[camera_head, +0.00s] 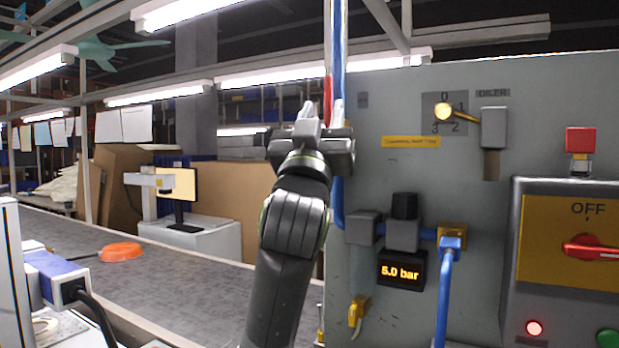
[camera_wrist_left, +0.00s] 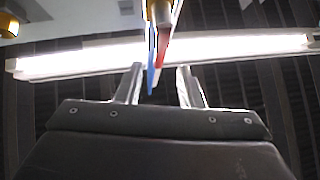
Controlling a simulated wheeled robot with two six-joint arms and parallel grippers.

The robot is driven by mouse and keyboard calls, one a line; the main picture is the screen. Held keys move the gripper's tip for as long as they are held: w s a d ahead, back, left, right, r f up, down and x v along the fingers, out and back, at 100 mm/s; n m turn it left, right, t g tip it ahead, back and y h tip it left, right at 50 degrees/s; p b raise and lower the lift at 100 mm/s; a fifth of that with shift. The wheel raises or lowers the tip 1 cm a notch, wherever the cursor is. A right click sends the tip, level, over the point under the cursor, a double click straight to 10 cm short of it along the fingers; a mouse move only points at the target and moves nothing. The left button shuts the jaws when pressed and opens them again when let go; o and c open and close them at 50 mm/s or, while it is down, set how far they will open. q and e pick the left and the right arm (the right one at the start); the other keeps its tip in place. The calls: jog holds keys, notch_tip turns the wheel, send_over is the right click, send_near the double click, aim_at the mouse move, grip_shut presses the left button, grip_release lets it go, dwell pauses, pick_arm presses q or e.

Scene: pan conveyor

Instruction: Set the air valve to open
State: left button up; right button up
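The air line on the grey cabinet has a blue pipe with dark regulator blocks (camera_head: 403,233) and a display (camera_head: 402,271) reading 5.0 bar. A brass fitting (camera_head: 452,235) joins it to a blue hose. A small yellow fitting with a pale lower end (camera_head: 357,312) hangs lower left. My left gripper (camera_head: 322,112) points up left of the cabinet, apart from these fittings. Its fingers stand apart and empty, also in the left wrist view (camera_wrist_left: 158,85). My right gripper is not in view.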

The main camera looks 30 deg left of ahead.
pick_arm(q)
jog(key=b+v, duration=0.3)
jog(key=v, duration=0.8)
jog(key=shift+s+f, duration=0.15)
